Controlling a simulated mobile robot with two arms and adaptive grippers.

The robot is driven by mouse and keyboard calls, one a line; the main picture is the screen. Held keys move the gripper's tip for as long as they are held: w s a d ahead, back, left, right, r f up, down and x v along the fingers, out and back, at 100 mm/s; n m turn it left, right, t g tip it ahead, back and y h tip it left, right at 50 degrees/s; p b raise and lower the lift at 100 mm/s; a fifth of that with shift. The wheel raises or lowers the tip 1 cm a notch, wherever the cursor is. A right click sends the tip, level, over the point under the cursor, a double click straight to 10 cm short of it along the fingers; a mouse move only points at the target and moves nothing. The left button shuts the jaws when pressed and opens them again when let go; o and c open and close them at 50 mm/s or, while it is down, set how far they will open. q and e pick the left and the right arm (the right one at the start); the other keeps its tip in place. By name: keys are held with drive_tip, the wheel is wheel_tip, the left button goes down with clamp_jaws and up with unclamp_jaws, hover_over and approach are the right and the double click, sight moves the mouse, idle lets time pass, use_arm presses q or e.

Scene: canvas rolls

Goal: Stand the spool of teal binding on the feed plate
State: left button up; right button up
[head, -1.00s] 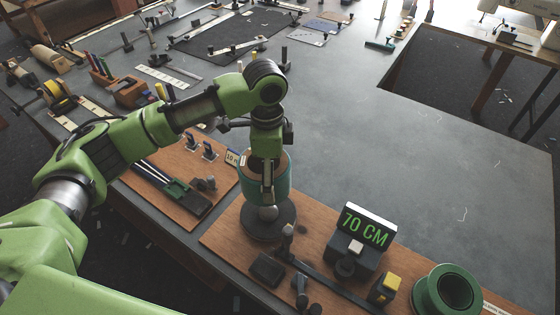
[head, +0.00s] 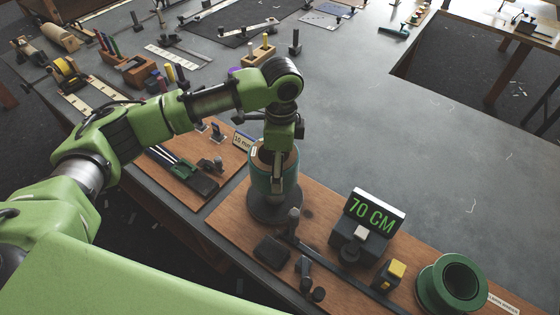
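The spool of teal binding (head: 259,178) is upright, with a teal side and a tan top. It is low over the round dark feed plate (head: 262,212), with its lower end at or very near the plate; whether it fully rests there I cannot tell. My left gripper (head: 277,184) reaches down from above and is shut on the spool. One finger shows against the front of the spool; the other is hidden. My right gripper is not in view.
A display reading 70 CM (head: 371,219) stands right of the plate on the wooden board (head: 232,228). A dark green flanged roll (head: 452,284) is at the lower right. Small black fittings lie in front of the plate. The grey tabletop (head: 400,140) beyond is mostly clear.

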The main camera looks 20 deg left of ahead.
use_arm(q)
drive_tip(key=shift+f+b, duration=0.75)
drive_tip(key=shift+f, duration=0.8)
drive_tip(key=shift+f+b, duration=0.8)
drive_tip(key=shift+f, duration=2.4)
drive_tip(key=o, duration=1.3)
drive_tip(key=shift+c, duration=0.2)
wheel_tip(320, 180, up, 12)
drive_tip(key=shift+f, duration=0.1)
